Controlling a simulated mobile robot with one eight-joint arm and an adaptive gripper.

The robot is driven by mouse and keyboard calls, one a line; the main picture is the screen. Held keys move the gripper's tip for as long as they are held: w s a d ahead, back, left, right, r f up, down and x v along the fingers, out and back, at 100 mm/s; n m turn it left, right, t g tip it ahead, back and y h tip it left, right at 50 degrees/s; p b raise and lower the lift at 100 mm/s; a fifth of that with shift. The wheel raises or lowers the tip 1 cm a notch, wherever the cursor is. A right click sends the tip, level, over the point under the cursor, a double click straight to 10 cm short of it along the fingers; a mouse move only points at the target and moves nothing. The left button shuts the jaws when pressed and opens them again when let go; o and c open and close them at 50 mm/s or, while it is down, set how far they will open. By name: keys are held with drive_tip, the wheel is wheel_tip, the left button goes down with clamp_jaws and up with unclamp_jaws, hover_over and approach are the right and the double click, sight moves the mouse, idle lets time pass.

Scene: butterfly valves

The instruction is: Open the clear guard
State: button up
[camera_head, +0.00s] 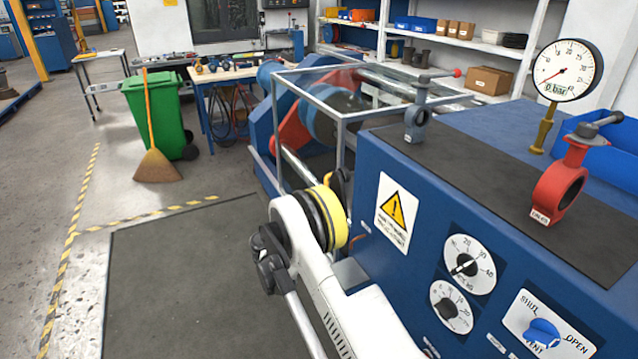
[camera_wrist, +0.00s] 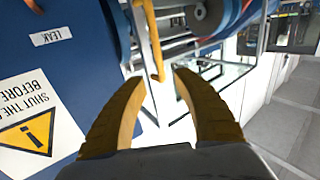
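The clear guard (camera_head: 308,97) is a transparent box with a thin grey frame, over the rollers and red arm of the blue machine. It looks shut. In the wrist view a clear framed panel (camera_wrist: 215,72) shows beyond my fingers, and a slim yellow-orange bar (camera_wrist: 151,40), perhaps the guard's handle, stands ahead. My gripper (camera_wrist: 150,78) has its two yellow fingers spread apart. The bar's lower end lies between the fingertips in the picture; I cannot tell its depth or any contact. In the head view my wrist, with its yellow band, hides the fingers beside the machine.
The blue machine cabinet (camera_head: 400,262) fills the right, with dials, a blue SHUT/VENT/OPEN knob (camera_head: 542,334), a pressure gauge (camera_head: 568,70), a red valve (camera_head: 560,190) and a grey valve (camera_head: 416,118). A green bin (camera_head: 158,108) and broom (camera_head: 157,165) stand left. The floor mat is clear.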

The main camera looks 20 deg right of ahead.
drive_tip(key=b+x, duration=0.3)
drive_tip(key=x, duration=0.7)
drive_tip(key=shift+w+d+b, duration=0.15)
drive_tip(key=shift+d+b, duration=0.15)
drive_tip(key=shift+d, duration=0.05)
clamp_jaws()
